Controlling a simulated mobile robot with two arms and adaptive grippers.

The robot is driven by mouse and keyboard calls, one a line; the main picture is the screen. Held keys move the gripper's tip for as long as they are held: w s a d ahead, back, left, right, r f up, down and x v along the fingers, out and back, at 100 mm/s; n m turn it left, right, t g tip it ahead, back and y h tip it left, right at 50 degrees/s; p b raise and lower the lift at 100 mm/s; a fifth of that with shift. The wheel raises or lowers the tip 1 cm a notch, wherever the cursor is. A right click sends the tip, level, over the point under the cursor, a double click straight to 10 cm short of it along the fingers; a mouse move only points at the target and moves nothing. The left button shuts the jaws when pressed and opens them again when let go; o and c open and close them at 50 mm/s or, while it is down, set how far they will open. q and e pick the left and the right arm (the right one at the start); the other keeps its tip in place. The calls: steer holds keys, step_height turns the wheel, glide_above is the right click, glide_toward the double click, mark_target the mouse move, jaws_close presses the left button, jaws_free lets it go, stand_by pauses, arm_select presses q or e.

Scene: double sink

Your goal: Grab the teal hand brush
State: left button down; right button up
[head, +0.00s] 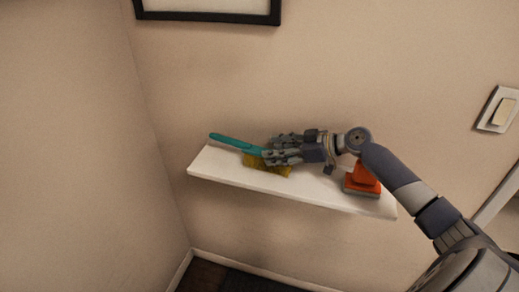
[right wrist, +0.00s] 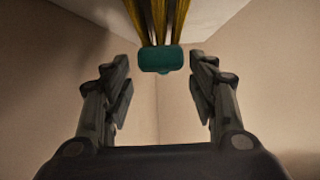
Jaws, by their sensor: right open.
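The teal hand brush lies on a white wall shelf, with its teal handle (head: 232,142) pointing left and its yellow bristles (head: 274,170) at the shelf's front. My right gripper (head: 268,150) is at the brush's head end, and its fingers hide part of the head. In the right wrist view, my right gripper (right wrist: 161,92) is open. The teal end of the brush (right wrist: 161,59) shows ahead of the gap between the fingers, with the yellow bristles above it in the picture. Whether a finger touches the brush is unclear. My left gripper is not in view.
The white shelf (head: 222,174) is narrow and fixed to the beige wall. An orange object with a grey base (head: 362,180) stands at its right part, partly behind my right arm. A wall switch (head: 496,109) is at the right, and a framed picture (head: 208,17) hangs above.

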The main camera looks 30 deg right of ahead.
mark_target(258, 149)
steer(key=shift+w+a+f, duration=0.15)
steer(key=shift+w+a, duration=0.2)
steer(key=shift+w, duration=0.1)
steer(key=shift+w+a+p, duration=0.15)
steer(key=shift+w+p, duration=0.05)
steer(key=shift+p, duration=0.15)
steer(key=p+x, duration=0.2)
steer(key=x, duration=0.2)
steer(key=shift+w+a, duration=0.1)
steer(key=shift+a, duration=0.1)
steer(key=shift+w+a, duration=0.1)
steer(key=shift+w, duration=0.05)
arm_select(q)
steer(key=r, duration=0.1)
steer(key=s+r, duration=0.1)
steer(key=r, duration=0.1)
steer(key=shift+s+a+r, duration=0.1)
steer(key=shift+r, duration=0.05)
arm_select(e)
steer(key=shift+f, duration=0.1)
steer(key=shift+c, duration=0.8)
jaws_close()
